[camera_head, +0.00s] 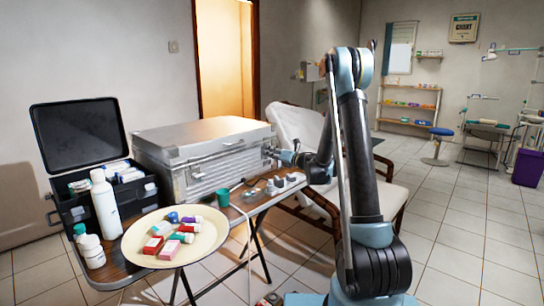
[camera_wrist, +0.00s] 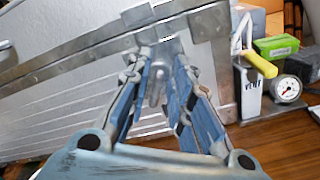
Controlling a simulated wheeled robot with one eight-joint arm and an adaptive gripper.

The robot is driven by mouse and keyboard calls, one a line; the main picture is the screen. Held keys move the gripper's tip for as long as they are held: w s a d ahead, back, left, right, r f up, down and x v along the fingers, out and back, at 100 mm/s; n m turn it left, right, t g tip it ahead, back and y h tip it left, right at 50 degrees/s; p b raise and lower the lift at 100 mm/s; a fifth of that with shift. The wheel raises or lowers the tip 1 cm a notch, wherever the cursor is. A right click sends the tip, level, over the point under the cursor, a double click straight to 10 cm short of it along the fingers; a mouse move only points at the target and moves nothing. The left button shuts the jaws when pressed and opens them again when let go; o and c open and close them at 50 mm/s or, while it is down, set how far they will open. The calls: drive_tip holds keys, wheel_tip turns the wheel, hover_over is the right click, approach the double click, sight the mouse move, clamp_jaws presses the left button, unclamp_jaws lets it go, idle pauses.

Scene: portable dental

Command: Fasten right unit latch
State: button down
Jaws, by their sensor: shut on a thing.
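The unit is a silver metal case (camera_head: 205,165) with its lid down, on the folding table. In the wrist view, its grey wall (camera_wrist: 60,105) and metal edge strips fill the left and middle. My gripper (camera_wrist: 163,55) reaches to the case front near its right corner, with its blue fingers on either side of a small metal latch (camera_wrist: 157,84) below the lid seam. The fingers are closed on the latch; the exact contact at the fingertips is partly hidden. In the head view, my gripper (camera_head: 277,153) is at the case's right end, and the latch is hidden there.
An open black case (camera_head: 88,150), a white bottle (camera_head: 106,205) and a cream tray (camera_head: 137,250) of small boxes stand left and front. A green cup (camera_head: 223,197) is near. Right of the case are a gauge (camera_wrist: 287,88), a white box (camera_wrist: 248,95) and a yellow-handled tool (camera_wrist: 262,64).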

drive_tip(key=m, duration=1.1)
drive_tip(key=shift+w+d+f, duration=0.1)
drive_tip(key=shift+w+f, duration=0.1)
drive_tip(key=shift+w, duration=0.05)
drive_tip(key=shift+m, duration=0.4)
drive_tip(key=c, duration=1.7)
unclamp_jaws()
drive_tip(key=shift+f, duration=0.1)
drive_tip(key=shift+s, duration=0.1)
drive_tip(key=v, duration=1.2)
